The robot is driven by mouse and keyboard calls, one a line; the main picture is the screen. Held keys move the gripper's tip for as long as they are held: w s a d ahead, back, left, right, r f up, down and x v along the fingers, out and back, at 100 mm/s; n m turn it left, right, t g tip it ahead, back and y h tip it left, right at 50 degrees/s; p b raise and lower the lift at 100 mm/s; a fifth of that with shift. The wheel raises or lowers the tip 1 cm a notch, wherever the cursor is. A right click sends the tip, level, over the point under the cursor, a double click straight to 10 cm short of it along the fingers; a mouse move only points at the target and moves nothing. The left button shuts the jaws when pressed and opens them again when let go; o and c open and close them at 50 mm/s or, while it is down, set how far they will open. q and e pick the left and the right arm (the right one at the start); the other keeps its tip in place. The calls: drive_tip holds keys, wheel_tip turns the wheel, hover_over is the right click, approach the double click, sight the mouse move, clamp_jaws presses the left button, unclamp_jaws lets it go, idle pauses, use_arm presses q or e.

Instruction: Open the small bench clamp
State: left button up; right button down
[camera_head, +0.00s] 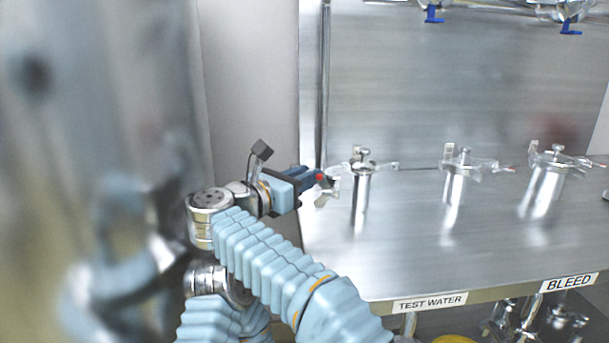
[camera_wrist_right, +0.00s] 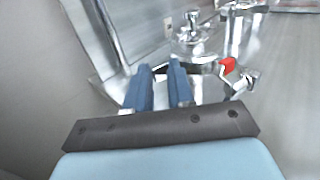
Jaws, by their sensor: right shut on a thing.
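The small bench clamp (camera_head: 333,187) is a shiny metal fitting at the left side of the leftmost small steel vessel (camera_head: 360,195) on the bench. A red tip (camera_wrist_right: 227,67) shows at its handle end in the right wrist view. My right gripper (camera_head: 316,181) reaches in from the left at the clamp. Its blue fingers (camera_wrist_right: 161,68) are close together and shut on the clamp; the exact part gripped is hard to see. The vessel's lid knob (camera_wrist_right: 192,17) shows beyond the fingers. My left gripper is not clearly in view.
Two similar steel vessels, a middle one (camera_head: 455,185) and a right one (camera_head: 543,188), stand along the bench (camera_head: 420,250). A vertical metal post (camera_head: 312,90) rises behind my right gripper. Bare bench lies in front of the vessels.

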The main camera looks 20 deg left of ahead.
drive_tip(key=shift+w+d+r, duration=0.4)
drive_tip(key=shift+r, duration=0.05)
drive_tip(key=c, duration=1.4)
unclamp_jaws()
drive_tip(key=shift+o, duration=0.7)
drive_tip(key=shift+w+a, duration=0.1)
drive_tip(key=shift+a, duration=0.05)
drive_tip(key=shift+f, duration=0.1)
drive_tip(key=b+v, duration=0.2)
drive_tip(key=v, duration=1.2)
drive_tip(key=shift+s+a, duration=0.25)
drive_tip(key=shift+s, duration=0.05)
drive_tip(key=shift+f, duration=0.15)
